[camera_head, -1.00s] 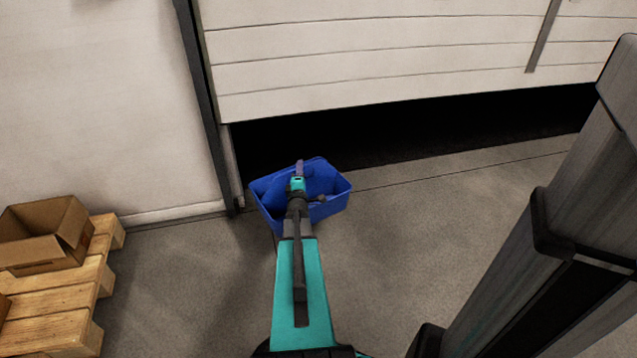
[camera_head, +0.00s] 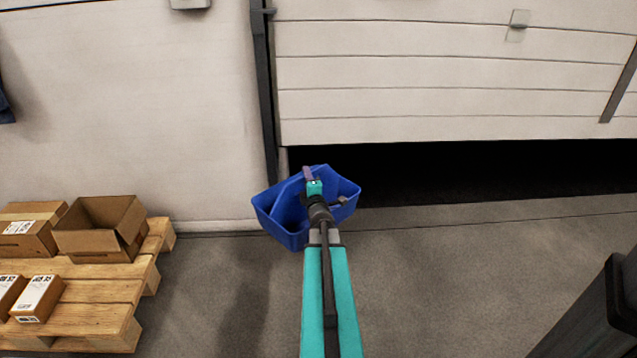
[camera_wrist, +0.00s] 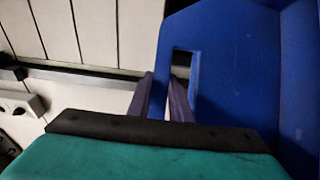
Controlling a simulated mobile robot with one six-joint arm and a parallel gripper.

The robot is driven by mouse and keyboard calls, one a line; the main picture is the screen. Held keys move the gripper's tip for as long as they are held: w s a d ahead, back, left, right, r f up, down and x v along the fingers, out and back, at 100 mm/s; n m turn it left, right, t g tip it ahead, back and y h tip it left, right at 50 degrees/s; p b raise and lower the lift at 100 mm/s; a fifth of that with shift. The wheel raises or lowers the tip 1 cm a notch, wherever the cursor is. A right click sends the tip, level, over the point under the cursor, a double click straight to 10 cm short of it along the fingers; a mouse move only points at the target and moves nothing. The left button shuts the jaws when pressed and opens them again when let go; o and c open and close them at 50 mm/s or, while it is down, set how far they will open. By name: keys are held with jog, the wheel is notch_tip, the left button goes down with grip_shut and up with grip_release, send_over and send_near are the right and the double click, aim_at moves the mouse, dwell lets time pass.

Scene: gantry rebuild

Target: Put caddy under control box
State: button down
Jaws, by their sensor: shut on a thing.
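The blue caddy (camera_head: 279,222) hangs from my gripper (camera_head: 309,176) in front of the left door post, in the head view. In the wrist view, the purple fingers of my gripper (camera_wrist: 164,98) are shut on the caddy's wall (camera_wrist: 228,75) beside its slot-shaped handle hole. Its underside is hidden, so I cannot tell its height above the floor. A small grey box (camera_head: 190,4) on the wall, cut off by the top edge, may be the control box; I cannot tell for sure.
A wooden pallet (camera_head: 95,290) with an open carton (camera_head: 100,230) and smaller boxes stands at the left. A partly raised panelled door (camera_head: 440,70) with a dark gap below is at the right. Bare floor lies between pallet and caddy, below the wall.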

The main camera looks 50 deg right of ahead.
jog(key=w+a+r+n+t+y, duration=0.1)
jog(key=w+a+r+n+y, duration=0.3)
jog(key=a, duration=0.6)
jog(key=w+a+r+n+t+y, duration=0.2)
jog(key=w+a+r+n+y, duration=0.25)
jog(key=a, duration=0.55)
jog(key=w+a+r+n+t+y, duration=0.1)
jog(key=w+a+r+y, duration=0.4)
jog(key=a, duration=0.5)
jog(key=s+a+n+g+y, duration=0.1)
jog(key=a+n+g+y, duration=0.2)
jog(key=a, duration=1.3)
jog(key=s+a+n+g+y, duration=0.1)
jog(key=a+n+g+y, duration=0.2)
jog(key=a+n+y, duration=0.3)
jog(key=a+y, duration=0.4)
jog(key=a, duration=0.6)
jog(key=shift+s+n+g, duration=0.35)
jog(key=shift+s+g, duration=0.05)
jog(key=shift+a, duration=0.25)
